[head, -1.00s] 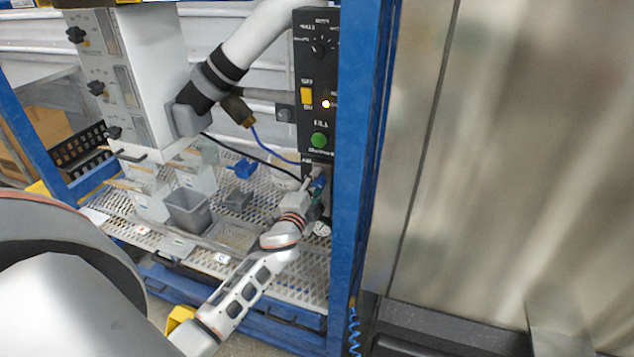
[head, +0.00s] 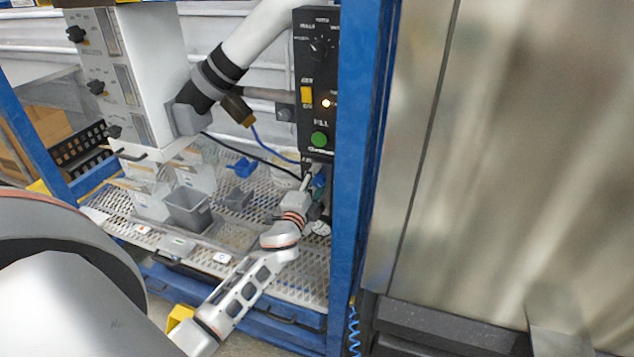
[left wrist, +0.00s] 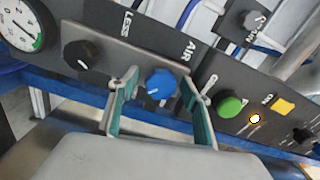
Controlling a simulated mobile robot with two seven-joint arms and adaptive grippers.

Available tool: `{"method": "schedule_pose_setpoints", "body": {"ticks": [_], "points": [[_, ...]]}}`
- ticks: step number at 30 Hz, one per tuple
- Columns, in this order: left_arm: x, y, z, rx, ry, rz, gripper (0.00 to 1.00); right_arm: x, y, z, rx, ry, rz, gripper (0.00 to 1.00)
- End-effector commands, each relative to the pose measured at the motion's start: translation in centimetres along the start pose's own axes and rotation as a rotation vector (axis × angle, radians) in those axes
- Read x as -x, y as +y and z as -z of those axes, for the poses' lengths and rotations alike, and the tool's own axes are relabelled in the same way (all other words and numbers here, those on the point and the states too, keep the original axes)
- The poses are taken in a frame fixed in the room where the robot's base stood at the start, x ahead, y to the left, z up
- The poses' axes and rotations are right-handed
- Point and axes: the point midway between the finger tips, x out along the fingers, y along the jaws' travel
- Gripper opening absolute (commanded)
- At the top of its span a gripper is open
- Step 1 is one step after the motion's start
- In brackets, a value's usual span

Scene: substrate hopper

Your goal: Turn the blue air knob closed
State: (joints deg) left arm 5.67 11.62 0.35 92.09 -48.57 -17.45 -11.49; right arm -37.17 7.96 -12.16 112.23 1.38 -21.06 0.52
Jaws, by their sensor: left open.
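The blue air knob (left wrist: 160,84) shows in the left wrist view on a dark panel, beside the printed word AIR. A white pointer line is on its face. My left gripper (left wrist: 158,88) is open, with one teal-padded finger on each side of the knob. I cannot tell whether the fingers touch it. In the head view my left gripper (head: 314,188) is at the panel's lower end, small and partly hidden by my own arm. The knob cannot be made out there. My right gripper is not in view.
A black knob (left wrist: 82,54) and a round gauge (left wrist: 20,26) are left of the blue knob. A green button (left wrist: 230,106) and yellow switch (left wrist: 283,105) are to the right. A blue frame post (head: 358,150) stands close right of my gripper. A grey bin (head: 188,212) sits on the perforated shelf.

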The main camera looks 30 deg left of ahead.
Motion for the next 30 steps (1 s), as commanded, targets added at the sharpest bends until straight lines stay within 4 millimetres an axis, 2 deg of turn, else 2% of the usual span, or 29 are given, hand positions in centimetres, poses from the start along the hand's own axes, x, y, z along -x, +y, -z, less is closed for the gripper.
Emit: {"method": "schedule_pose_setpoints", "body": {"ticks": [5,8,21,25,30], "points": [[0.3,0.0,0.0,0.001,0.0,0.0,0.48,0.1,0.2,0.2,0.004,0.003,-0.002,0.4],[1.2,0.0,0.0,0.001,0.0,0.0,0.48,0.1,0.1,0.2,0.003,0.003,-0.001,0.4],[9.4,0.1,0.0,0.002,-0.001,-0.002,0.48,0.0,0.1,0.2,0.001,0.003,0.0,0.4],[11.0,0.1,0.0,0.001,-0.001,-0.001,0.48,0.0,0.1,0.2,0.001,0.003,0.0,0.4],[12.0,0.0,0.0,0.001,0.0,0.0,0.48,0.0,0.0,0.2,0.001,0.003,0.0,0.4]]}}
